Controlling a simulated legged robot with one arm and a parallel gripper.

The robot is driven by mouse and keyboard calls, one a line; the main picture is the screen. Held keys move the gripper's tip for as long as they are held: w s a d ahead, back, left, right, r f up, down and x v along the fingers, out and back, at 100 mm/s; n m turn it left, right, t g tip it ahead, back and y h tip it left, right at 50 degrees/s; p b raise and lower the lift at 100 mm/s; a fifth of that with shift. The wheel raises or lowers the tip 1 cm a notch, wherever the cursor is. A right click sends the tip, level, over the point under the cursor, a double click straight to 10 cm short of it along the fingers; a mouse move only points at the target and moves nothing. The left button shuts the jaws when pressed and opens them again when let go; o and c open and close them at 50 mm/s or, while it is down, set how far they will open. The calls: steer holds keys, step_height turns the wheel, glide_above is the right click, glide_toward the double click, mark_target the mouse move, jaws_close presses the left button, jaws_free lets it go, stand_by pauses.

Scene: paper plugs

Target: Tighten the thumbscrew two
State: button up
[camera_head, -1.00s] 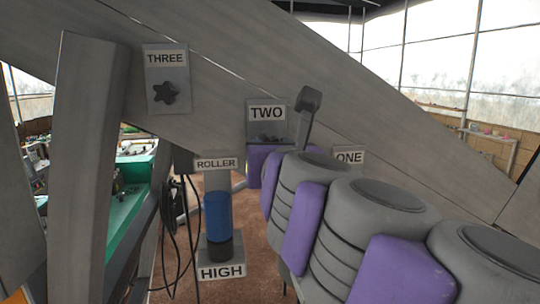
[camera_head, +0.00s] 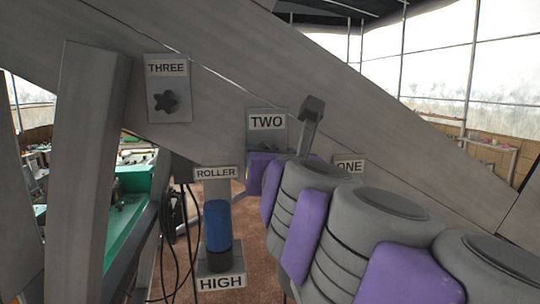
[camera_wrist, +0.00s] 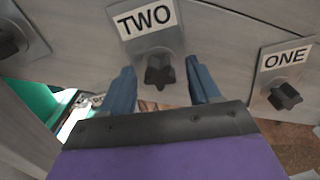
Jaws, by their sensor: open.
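The thumbscrew two is a dark star-shaped knob (camera_wrist: 159,72) below the TWO label (camera_wrist: 147,19) on a grey plate. In the wrist view my gripper (camera_wrist: 162,82) is open, with one blue finger on each side of the knob and a gap showing on both sides. I cannot tell how deep the fingers reach around it. In the head view the TWO plate (camera_head: 267,122) shows above my purple wrist, and my arm hides most of the knob.
Thumbscrew three (camera_head: 165,102) is on the beam to the upper left. Thumbscrew one (camera_wrist: 285,96) is right of two in the wrist view. A blue roller handle (camera_head: 217,222) stands below, between the ROLLER and HIGH labels. Black cables (camera_head: 188,240) hang left of it.

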stand_by(0.3)
steer(key=shift+v, duration=2.1)
steer(key=shift+w+p, duration=0.1)
steer(key=shift+p, duration=0.25)
steer(key=n+p, duration=0.5)
steer(key=n, duration=1.9)
steer(key=shift+a, duration=0.1)
steer(key=shift+f, duration=0.1)
